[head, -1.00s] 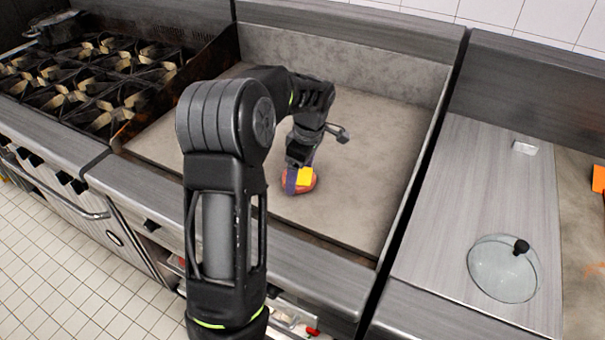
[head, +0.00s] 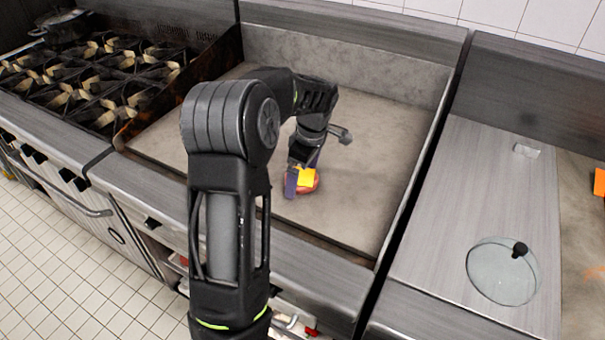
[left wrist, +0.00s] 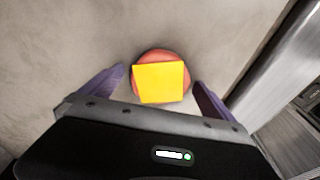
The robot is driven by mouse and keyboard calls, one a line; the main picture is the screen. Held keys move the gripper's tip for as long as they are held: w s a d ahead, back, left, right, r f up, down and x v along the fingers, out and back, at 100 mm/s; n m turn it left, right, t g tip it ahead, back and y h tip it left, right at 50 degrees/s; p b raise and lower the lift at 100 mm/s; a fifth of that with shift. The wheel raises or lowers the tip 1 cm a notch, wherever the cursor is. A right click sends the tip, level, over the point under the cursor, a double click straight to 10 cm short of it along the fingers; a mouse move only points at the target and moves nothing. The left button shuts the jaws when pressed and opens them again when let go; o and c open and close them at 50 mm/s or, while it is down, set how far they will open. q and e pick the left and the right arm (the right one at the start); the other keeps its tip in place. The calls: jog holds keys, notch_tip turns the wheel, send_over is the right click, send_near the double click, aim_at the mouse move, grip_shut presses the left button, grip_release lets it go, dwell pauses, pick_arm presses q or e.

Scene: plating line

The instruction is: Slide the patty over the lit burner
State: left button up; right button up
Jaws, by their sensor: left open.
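The patty (head: 314,186) is a reddish-brown round lying on the flat griddle (head: 350,205), with a square yellow cheese slice (head: 306,177) on top. In the left wrist view the cheese (left wrist: 160,83) covers most of the patty (left wrist: 160,54). My left gripper (left wrist: 159,85) is open, with one purple finger on each side of the patty. Small gaps seem to show between fingers and patty. In the head view the left gripper (head: 303,180) partly hides the patty. I see no flame or lit burner mark on the griddle. My right gripper is not in view.
A range (head: 95,75) with several black grates stands left of the griddle, with a dark pot (head: 62,28) at its back. Raised metal walls edge the griddle. A glass lid (head: 500,275) lies on the right counter (head: 470,200). The griddle around the patty is clear.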

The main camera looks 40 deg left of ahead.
pick_arm(q)
jog(key=r, duration=0.5)
jog(key=d+r+b, duration=0.1)
jog(key=r, duration=0.1)
jog(key=shift+w+d+r, duration=0.1)
jog(key=shift+w+r, duration=0.05)
jog(key=shift+r, duration=0.2)
dwell(0.4)
